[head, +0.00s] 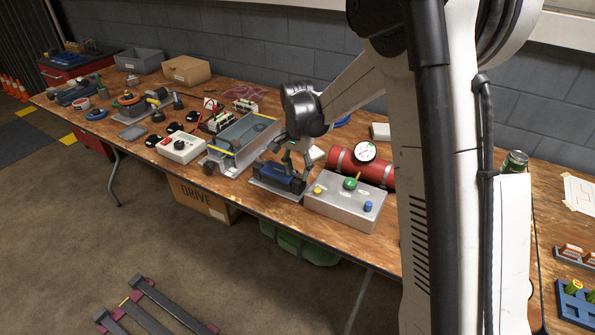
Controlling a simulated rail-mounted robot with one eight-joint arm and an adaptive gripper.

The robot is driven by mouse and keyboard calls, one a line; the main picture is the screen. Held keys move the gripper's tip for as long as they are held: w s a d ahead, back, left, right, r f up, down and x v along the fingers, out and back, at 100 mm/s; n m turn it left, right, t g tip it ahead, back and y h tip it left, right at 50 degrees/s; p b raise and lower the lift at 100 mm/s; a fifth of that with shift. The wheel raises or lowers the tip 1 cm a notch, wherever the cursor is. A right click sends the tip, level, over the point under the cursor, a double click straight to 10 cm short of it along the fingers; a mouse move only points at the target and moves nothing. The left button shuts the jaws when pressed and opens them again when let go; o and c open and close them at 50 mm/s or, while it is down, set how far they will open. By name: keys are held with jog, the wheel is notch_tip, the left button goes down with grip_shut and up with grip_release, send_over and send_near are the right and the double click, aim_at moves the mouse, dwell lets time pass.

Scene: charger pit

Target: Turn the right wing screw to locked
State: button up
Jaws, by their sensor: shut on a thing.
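A dark blue unit (281,177) sits on a pale grey base plate (263,188) near the front edge of the bench. My gripper (289,159) reaches down over the right part of this unit. Its fingers are shut on a small part there, which looks like the right wing screw. The fingers hide most of that screw, so its angle and any locked mark cannot be read from this view. A left wing screw cannot be made out clearly.
Close right of the unit stands a silver box (337,212) with yellow, green and blue knobs. Behind it lies a red cylinder (342,161) with a gauge (365,151). Close left is a grey metal trough (241,142), then a white box with a dial (181,147).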

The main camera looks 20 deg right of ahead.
dwell(0.4)
jog(key=o, duration=1.1)
jog(key=shift+r, duration=0.1)
notch_tip(320, 180, up, 12)
jog(key=shift+f, duration=0.1)
jog(key=shift+s, duration=0.1)
jog(key=s+r+n+t, duration=0.3)
jog(key=s+r, duration=0.1)
jog(key=s, duration=0.8)
jog(key=s+r+n+t, duration=0.2)
jog(key=s+r+n, duration=0.15)
jog(key=s, duration=0.75)
jog(key=s+f+n, duration=0.1)
jog(key=s, duration=0.1)
jog(key=s+f+t, duration=0.1)
jog(key=s, duration=0.2)
jog(key=s+f+n+t, duration=0.1)
jog(key=s, duration=0.2)
jog(key=shift+d+f+n, duration=0.1)
jog(key=shift+f+n, duration=0.05)
jog(key=shift+n, duration=0.2)
